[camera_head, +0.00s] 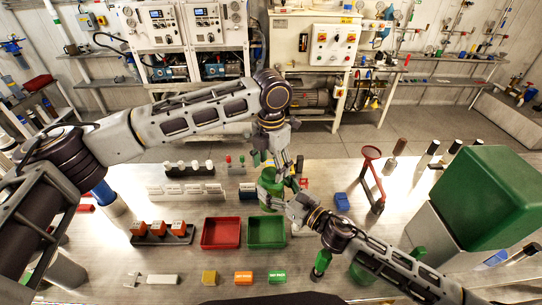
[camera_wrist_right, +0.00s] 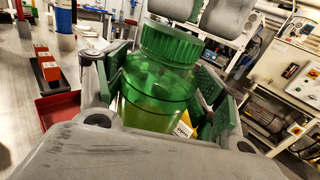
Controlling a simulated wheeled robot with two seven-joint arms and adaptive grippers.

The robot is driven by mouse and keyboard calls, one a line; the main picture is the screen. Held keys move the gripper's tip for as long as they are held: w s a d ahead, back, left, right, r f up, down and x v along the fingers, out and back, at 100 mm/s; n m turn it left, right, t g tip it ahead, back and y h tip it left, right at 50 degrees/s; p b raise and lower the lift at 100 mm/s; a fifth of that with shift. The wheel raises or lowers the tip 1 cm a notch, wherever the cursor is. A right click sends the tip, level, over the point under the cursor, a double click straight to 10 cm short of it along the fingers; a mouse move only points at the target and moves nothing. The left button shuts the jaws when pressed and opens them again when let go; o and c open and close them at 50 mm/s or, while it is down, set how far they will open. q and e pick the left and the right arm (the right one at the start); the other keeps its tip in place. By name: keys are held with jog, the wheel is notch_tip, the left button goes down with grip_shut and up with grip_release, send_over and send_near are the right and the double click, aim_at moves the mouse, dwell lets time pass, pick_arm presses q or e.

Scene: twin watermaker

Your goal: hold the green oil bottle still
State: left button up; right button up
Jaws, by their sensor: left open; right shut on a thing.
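The green oil bottle (camera_head: 268,190) stands over the table's middle, behind the green tray. In the right wrist view the bottle (camera_wrist_right: 155,95) is see-through green with a ribbed green cap (camera_wrist_right: 172,44). My right gripper (camera_head: 285,203) is shut on the bottle, with its green pads on both sides of the body. My left gripper (camera_head: 281,166) is open, pointing down just above the bottle. Its grey fingers (camera_wrist_right: 203,16) show at the top of the right wrist view, close over the cap. I cannot tell whether they touch it.
A red tray (camera_head: 221,233) and a green tray (camera_head: 267,232) lie in front of the bottle.

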pick_arm(q)
jog(key=shift+f, duration=1.05)
